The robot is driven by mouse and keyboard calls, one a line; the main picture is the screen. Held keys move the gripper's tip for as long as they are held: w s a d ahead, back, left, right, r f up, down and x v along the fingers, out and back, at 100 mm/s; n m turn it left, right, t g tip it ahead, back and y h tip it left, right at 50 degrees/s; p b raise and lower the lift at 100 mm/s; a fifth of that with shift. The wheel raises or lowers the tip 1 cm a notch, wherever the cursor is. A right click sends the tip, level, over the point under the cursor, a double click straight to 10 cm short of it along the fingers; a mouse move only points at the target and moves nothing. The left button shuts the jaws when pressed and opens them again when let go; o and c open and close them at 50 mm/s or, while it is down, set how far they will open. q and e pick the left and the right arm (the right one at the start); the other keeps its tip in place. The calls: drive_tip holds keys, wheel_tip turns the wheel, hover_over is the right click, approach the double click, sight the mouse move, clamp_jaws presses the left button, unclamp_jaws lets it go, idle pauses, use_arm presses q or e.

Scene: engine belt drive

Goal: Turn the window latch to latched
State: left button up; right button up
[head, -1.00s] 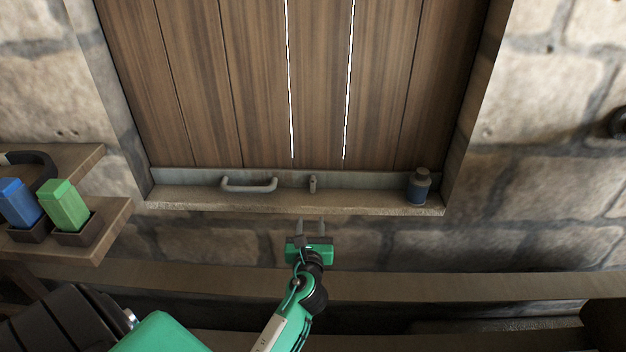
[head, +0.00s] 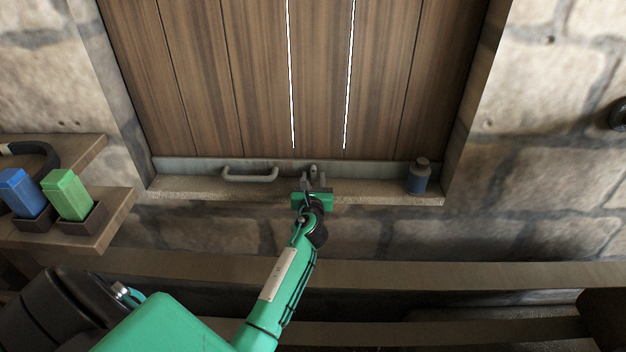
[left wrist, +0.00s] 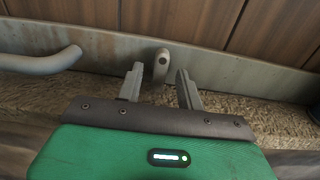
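The window latch (head: 314,170) is a small grey upright piece on the metal strip at the bottom of the wooden shutter. In the left wrist view the latch (left wrist: 162,62) stands just beyond the fingertips, near the gap between them. My left gripper (head: 315,181) is open and empty over the sill, in front of the latch. In the left wrist view the two fingers of the left gripper (left wrist: 160,78) are spread apart, and no contact with the latch shows. My right gripper is not in view.
A grey bar handle (head: 250,177) is fixed left of the latch. A blue bottle (head: 418,178) stands at the right end of the stone sill (head: 185,190). Blue (head: 22,192) and green (head: 68,194) blocks sit in holders on a shelf at the left.

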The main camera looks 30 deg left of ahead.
use_arm(q)
drive_tip(key=shift+w, duration=0.1)
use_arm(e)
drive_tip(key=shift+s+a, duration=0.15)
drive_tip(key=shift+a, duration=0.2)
use_arm(q)
drive_tip(key=shift+a, duration=0.1)
drive_tip(key=shift+c, duration=0.3)
